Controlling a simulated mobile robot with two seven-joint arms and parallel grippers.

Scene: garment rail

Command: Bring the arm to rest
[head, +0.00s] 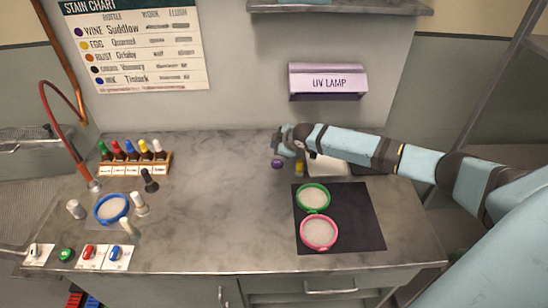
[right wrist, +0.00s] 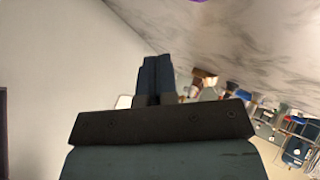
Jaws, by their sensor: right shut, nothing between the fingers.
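My right arm (head: 440,168) reaches in from the right over the grey marble counter (head: 220,200). Its right gripper (head: 277,143) is above the back of the counter, close to the wall. In the right wrist view the two dark fingers (right wrist: 156,75) lie together with nothing between them. A small purple round thing (head: 277,164) is just below the gripper in the head view, apart from the fingers as far as I can tell. My left gripper does not show.
A yellow-topped bottle (head: 299,169) stands beside the gripper. A green-rimmed dish (head: 313,197) and a pink-rimmed dish (head: 319,232) lie on a black mat (head: 362,215). The UV lamp (head: 328,82) is on the wall. A bottle rack (head: 134,168) and blue-rimmed dish (head: 111,209) are left; the middle is clear.

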